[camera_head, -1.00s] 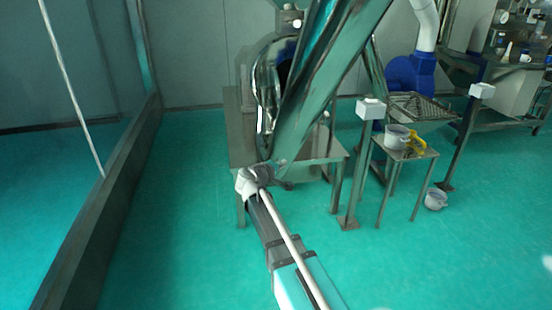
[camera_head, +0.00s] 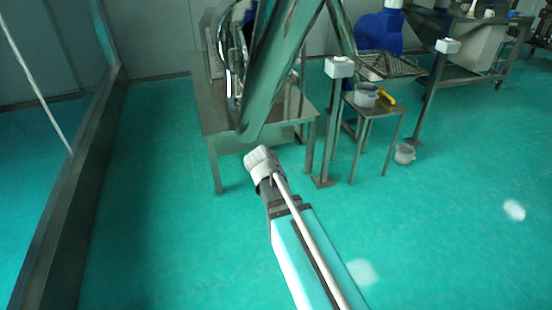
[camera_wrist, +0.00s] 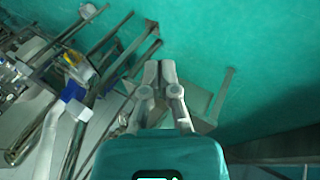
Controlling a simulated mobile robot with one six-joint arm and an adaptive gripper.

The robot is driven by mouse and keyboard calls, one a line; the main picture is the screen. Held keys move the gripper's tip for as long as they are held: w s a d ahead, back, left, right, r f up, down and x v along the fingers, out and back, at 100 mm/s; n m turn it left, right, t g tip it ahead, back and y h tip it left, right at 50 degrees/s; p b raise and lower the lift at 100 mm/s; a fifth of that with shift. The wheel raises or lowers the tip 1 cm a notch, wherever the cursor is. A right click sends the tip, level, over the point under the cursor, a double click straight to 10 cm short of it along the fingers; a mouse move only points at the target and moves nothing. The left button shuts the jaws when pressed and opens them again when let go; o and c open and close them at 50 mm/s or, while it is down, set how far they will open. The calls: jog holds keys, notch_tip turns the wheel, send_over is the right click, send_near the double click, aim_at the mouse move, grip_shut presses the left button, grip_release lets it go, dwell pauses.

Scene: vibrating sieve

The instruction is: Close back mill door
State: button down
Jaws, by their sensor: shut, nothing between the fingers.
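The mill, a shiny metal machine on a metal table (camera_head: 215,122), stands at upper left centre in the head view. A round, polished, door-like part (camera_head: 236,62) shows on it nearly edge-on. A thick slanted metal tube hides much of it, so I cannot tell how far the door stands open. My gripper (camera_wrist: 160,66) is shut and empty in the wrist view, its two fingers together at the centre. In the head view my arm reaches up from the bottom to a pale joint in front of the table; the fingers cannot be made out there.
The slanted metal tube (camera_head: 285,65) crosses in front of the mill. To the right stand a post with a white box (camera_head: 339,67) and a small table (camera_head: 372,112) with a grey pot (camera_head: 366,94). Another pot (camera_head: 404,154) is on the floor. The near green floor is open.

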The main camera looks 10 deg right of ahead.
jog(key=s+a+f+m+g+y, duration=0.1)
jog(key=s+a+f+g+y, duration=0.2)
jog(key=s, duration=0.9)
jog(key=y, duration=0.2)
jog(key=shift+a+m+y, duration=0.2)
jog(key=shift+m+y, duration=0.2)
jog(key=shift+a, duration=0.15)
